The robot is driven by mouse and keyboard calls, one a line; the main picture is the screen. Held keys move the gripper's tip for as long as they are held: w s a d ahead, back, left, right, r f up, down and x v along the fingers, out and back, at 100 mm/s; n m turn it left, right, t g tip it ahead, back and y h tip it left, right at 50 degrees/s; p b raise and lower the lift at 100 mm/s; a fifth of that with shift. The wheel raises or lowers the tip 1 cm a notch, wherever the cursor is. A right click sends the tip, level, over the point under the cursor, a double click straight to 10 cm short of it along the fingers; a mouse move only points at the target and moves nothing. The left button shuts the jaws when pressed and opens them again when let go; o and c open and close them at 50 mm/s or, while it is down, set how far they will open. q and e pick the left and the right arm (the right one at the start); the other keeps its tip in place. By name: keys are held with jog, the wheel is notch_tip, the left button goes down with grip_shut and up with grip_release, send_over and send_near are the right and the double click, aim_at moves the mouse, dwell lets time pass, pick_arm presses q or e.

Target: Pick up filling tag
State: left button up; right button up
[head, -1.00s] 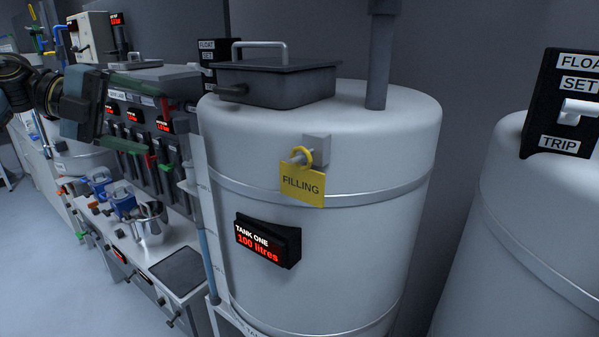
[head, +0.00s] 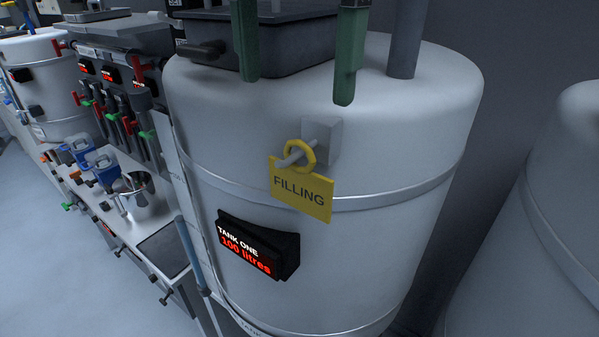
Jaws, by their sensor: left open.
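The yellow filling tag (head: 301,193) hangs by its ring from a grey peg (head: 296,155) on the front of the white tank (head: 380,240). The peg sticks out of a small grey block. My left gripper (head: 296,91) shows as two green fingers pointing down from the top edge, wide apart with nothing between them. The fingertips are above the tag in the picture, one to each side, and apart from it. The gripper's body is out of frame. My right gripper is not in view.
A display (head: 258,245) below the tag reads "TANK ONE 100 litres". A dark hatch box (head: 290,50) and a grey pipe (head: 407,40) stand on the tank top. A second tank (head: 545,240) is at right. A bench with clamps and a metal pot (head: 140,197) is at left.

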aim_at(299, 150)
pick_arm(q)
notch_tip(299, 150, down, 5)
jog(key=shift+s+r, duration=0.1)
jog(key=shift+r, duration=0.1)
jog(key=shift+f, duration=0.5)
jog(key=f, duration=0.1)
jog(key=f+p, duration=0.1)
jog(key=f, duration=0.1)
jog(key=f+p, duration=0.1)
jog(key=shift+w+d+f, duration=0.15)
jog(key=shift+w+d, duration=0.15)
jog(key=shift+w, duration=0.05)
jog(key=shift+f, duration=0.35)
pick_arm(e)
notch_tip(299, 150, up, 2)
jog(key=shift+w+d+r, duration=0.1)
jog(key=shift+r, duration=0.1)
pick_arm(q)
jog(key=shift+c, duration=0.3)
jog(key=c, duration=0.6)
jog(key=shift+o, duration=0.2)
jog(key=shift+r, duration=0.15)
